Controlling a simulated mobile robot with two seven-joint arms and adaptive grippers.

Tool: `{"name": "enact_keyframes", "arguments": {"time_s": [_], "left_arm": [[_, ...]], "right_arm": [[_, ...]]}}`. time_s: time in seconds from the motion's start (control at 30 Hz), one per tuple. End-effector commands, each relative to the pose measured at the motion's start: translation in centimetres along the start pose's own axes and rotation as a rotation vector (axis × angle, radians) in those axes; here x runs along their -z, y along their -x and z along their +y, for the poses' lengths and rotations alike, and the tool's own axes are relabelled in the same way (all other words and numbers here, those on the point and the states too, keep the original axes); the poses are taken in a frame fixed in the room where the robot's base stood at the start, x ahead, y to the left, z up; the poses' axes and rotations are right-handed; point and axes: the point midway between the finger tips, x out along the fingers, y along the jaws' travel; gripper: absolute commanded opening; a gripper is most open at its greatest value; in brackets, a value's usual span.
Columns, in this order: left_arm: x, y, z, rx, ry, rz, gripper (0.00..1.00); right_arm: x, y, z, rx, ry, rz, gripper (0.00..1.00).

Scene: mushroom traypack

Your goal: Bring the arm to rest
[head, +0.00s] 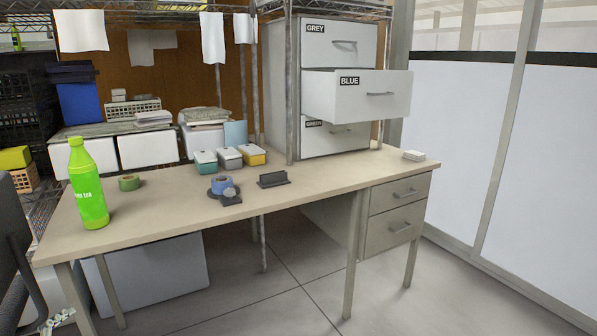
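Neither of my grippers shows in the head view, and I see no arm that I can be sure is mine. The beige desk (190,225) stands in front of me. On it stands a green bottle (88,190) at the left, upright. A green tape roll (129,183) lies beside it. A blue tape roll on a dark dispenser (224,190) and a dark grey holder (273,179) are near the middle. The middle drawer labelled BLUE (358,96) stands pulled out from the drawer cabinet (283,120); the drawers labelled GREY and GREEN look closed.
A white block (414,155) lies near the right edge. A dark object (15,240), partly cut off, is at the far left.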

Motion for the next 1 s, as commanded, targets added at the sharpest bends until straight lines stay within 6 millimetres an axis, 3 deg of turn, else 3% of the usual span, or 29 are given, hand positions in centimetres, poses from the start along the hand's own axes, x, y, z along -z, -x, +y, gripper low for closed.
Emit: {"name": "enact_keyframes", "arguments": {"time_s": [0.03,0.1,0.2,0.3,0.43,0.6,1.0], "left_arm": [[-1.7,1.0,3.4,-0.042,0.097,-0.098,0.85],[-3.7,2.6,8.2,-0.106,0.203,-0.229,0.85],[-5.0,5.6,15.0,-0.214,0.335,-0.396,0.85],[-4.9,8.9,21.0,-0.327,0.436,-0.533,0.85],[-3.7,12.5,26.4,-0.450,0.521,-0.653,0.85],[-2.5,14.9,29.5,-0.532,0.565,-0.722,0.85],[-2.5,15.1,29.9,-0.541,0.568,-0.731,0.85]], "right_arm": [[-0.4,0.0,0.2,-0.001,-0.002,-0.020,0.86],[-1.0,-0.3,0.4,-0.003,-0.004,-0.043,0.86],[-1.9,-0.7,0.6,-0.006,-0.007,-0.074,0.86],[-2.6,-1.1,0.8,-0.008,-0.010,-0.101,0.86],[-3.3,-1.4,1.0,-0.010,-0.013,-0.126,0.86],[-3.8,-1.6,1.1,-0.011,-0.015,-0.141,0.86],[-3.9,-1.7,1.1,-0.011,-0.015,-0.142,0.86]]}}
